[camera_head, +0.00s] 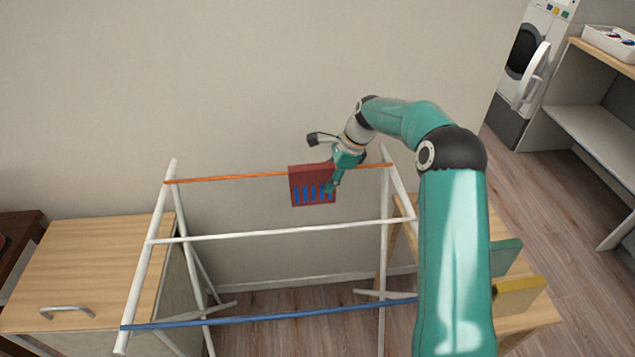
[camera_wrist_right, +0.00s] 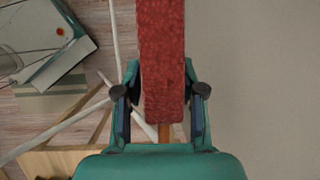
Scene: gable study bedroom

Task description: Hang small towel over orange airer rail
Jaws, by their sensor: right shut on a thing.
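The small towel (camera_head: 312,187) is dark red with blue stripes near its lower edge. It hangs across the orange airer rail (camera_head: 235,177), right of the rail's middle, and hides part of it. My right gripper (camera_head: 334,184) is shut on the towel's right end. In the right wrist view the towel (camera_wrist_right: 162,55) is a red strip between the two fingers of the gripper (camera_wrist_right: 161,95). A short piece of orange rail (camera_wrist_right: 165,133) shows below it. Whether the rail bears the towel's weight, I cannot tell. My left gripper is not in view.
The airer also has a white middle rail (camera_head: 285,232) and a blue front rail (camera_head: 270,318). A wooden cabinet (camera_head: 85,250) stands at left, a wooden surface (camera_head: 532,315) at right. A washing machine (camera_head: 528,60) and shelves (camera_head: 595,130) are at back right.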

